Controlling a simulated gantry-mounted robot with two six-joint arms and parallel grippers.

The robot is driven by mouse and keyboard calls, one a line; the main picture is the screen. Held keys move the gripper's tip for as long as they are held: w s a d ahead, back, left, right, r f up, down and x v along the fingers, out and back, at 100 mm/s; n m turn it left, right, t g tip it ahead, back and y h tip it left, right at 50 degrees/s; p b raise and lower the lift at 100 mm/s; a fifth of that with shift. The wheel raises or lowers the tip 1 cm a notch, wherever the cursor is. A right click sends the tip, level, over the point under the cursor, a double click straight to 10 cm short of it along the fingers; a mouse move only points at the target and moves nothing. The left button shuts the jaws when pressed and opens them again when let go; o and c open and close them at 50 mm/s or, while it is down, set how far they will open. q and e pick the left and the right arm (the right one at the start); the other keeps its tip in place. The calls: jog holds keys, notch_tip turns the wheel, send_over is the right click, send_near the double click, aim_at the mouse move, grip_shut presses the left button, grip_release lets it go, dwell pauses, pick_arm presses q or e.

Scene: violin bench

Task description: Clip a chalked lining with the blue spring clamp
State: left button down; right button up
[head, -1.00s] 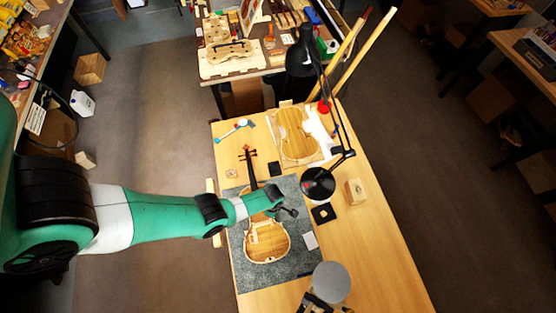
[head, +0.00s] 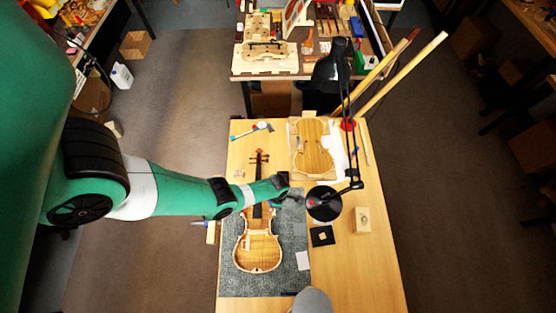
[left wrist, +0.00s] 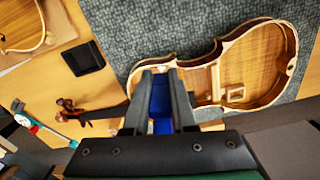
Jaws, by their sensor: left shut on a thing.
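The open violin body (head: 258,252) lies on a grey mat (head: 292,262), its neck pointing to the back; its rim and inside also show in the left wrist view (left wrist: 262,62). I cannot make out chalk on a lining. My left gripper (head: 288,200) is beside the neck and upper end of the violin. In the left wrist view my left gripper (left wrist: 161,72) is shut on the blue spring clamp (left wrist: 162,98), seen as a blue strip between the fingers. The clamp's jaws are hidden. My right gripper is not seen.
A black lamp head (head: 324,203) hangs close to the right of my left gripper. A second violin body (head: 315,150) lies at the back of the bench. A black square (head: 322,236) and a wooden block (head: 361,220) are at the right.

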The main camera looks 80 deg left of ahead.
pick_arm(q)
jog(key=shift+f+b, duration=2.05)
jog(key=shift+f, duration=0.35)
jog(key=shift+f+b, duration=0.4)
jog(key=shift+f+b, duration=1.65)
jog(key=shift+b, duration=0.05)
jog(key=c, duration=0.7)
grip_release()
jog(key=shift+a+r, duration=0.1)
jog(key=shift+o, duration=0.2)
